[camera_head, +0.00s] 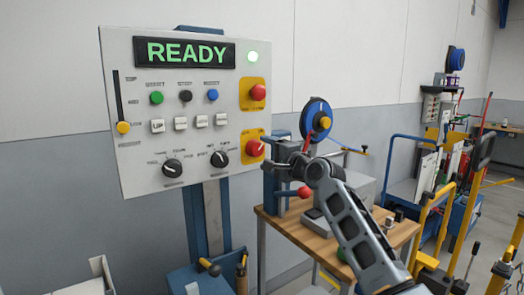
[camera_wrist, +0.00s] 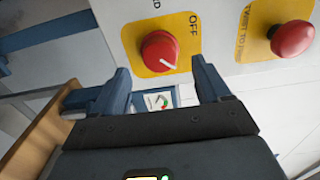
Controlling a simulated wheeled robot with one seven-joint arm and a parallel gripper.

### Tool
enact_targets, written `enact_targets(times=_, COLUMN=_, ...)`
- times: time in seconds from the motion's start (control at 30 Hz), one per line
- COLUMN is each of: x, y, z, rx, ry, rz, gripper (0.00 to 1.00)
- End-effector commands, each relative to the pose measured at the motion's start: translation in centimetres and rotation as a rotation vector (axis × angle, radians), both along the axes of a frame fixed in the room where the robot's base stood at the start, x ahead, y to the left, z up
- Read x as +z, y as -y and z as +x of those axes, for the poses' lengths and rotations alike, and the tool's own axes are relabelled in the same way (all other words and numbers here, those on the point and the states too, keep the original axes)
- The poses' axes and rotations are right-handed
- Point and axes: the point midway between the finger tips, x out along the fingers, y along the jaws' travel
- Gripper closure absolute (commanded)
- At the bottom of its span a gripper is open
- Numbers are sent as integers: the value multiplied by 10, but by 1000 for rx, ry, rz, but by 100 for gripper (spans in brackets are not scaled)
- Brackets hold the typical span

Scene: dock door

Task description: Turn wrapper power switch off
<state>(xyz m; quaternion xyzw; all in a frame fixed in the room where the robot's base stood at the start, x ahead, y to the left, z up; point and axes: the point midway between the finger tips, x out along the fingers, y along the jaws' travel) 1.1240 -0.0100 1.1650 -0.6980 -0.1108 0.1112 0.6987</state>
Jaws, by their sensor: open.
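The wrapper control panel (camera_head: 180,105) stands upright on a blue post, with a lit green READY display. Its power switch is a red rotary knob on a yellow plate (camera_head: 254,148) at the lower right of the panel. In the wrist view the red knob (camera_wrist: 160,51) shows a white pointer line, and the word OFF is printed to its right. My gripper (camera_wrist: 160,85) is open and empty, its two fingers apart on either side below the knob, not visibly touching it. In the head view my gripper is at the panel's lower right edge, partly hidden by my arm.
A red emergency button (camera_head: 258,92) sits above the switch; it also shows in the wrist view (camera_wrist: 292,38). Two black dials and several buttons cover the panel's left. A wooden workbench (camera_head: 310,238) stands close below. Yellow and blue carts crowd the right.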

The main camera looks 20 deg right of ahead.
Motion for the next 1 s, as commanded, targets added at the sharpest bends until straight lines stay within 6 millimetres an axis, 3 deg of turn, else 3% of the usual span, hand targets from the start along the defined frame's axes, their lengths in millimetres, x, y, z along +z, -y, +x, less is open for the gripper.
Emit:
enact_targets(times=0.3, x=0, y=-12, z=33, rx=1, ry=1, rz=-2, gripper=24)
enact_targets(times=0.73, x=-1, y=-13, z=40, rx=-1, ry=0, rz=-1, gripper=24)
enact_targets(times=1.0, x=-1, y=-13, z=39, rx=-1, ry=0, rz=-1, gripper=50)
